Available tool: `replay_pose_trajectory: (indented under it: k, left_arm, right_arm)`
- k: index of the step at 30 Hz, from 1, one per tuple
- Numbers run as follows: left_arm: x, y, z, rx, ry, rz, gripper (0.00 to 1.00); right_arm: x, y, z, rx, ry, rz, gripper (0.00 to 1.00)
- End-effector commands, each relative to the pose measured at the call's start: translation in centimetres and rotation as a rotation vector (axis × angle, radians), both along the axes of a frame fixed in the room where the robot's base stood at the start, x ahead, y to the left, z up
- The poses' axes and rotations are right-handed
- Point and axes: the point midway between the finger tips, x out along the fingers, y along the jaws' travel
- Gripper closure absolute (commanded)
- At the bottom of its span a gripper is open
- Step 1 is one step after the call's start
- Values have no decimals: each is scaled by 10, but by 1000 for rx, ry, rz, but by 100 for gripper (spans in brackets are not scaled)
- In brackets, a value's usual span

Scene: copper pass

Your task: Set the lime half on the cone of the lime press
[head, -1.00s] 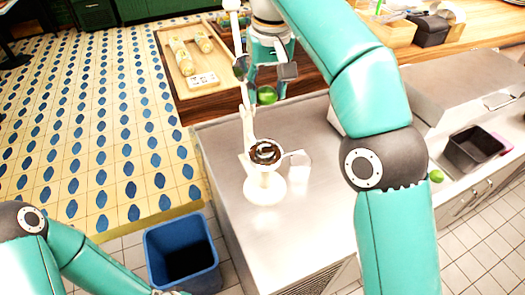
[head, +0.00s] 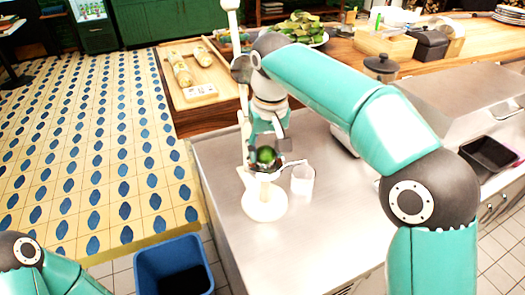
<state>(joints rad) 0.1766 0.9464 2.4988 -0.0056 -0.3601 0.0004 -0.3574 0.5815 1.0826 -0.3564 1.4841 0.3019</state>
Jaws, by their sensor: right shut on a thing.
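The lime half (head: 266,155) is a small green round shape between the fingers of my right gripper (head: 267,157), which is shut on it. The cream lime press (head: 264,203) stands on the steel counter, with its round base in front and a tall post behind. The lime half appears over the press's cup in the picture; whether it touches the cone cannot be told. The cone is hidden behind the gripper and lime. My left arm shows at the lower left, but its gripper is out of view.
A clear cup (head: 302,180) stands just right of the press. A blue bin (head: 172,265) is on the floor left of the steel counter (head: 318,235). Wooden trays (head: 192,75) with rolls are behind. The counter's front is clear.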

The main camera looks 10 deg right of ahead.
Motion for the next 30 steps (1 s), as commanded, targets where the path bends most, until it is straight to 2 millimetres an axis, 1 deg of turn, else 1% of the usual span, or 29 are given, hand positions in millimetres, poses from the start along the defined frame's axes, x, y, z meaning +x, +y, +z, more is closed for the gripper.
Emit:
replay_pose_trajectory:
  k: [5,8,9,11,12,13,23,26,30]
  left_arm:
    - [0,0,0,0,0,0,100]
    - [0,0,-1,0,0,0,100]
    - [0,0,-1,0,0,0,100]
    - [0,0,0,0,0,0,100]
    - [0,0,0,0,0,0,100]
    - [0,0,0,0,0,0,100]
    - [0,0,1,0,0,0,100]
    - [0,0,2,0,0,0,100]
    - [0,0,7,0,0,0,100]
  right_arm:
    - [0,0,1,0,-1,0,63]
    - [0,0,-2,0,0,0,63]
    - [0,0,-1,0,-1,0,44]
    - [0,0,-1,0,0,0,34]
    - [0,0,-1,0,0,0,28]
    - [0,0,-1,0,0,0,25]
    - [0,0,1,0,-1,0,25]
    - [0,0,8,0,-3,-1,25]
    - [-2,0,27,1,-4,-2,25]
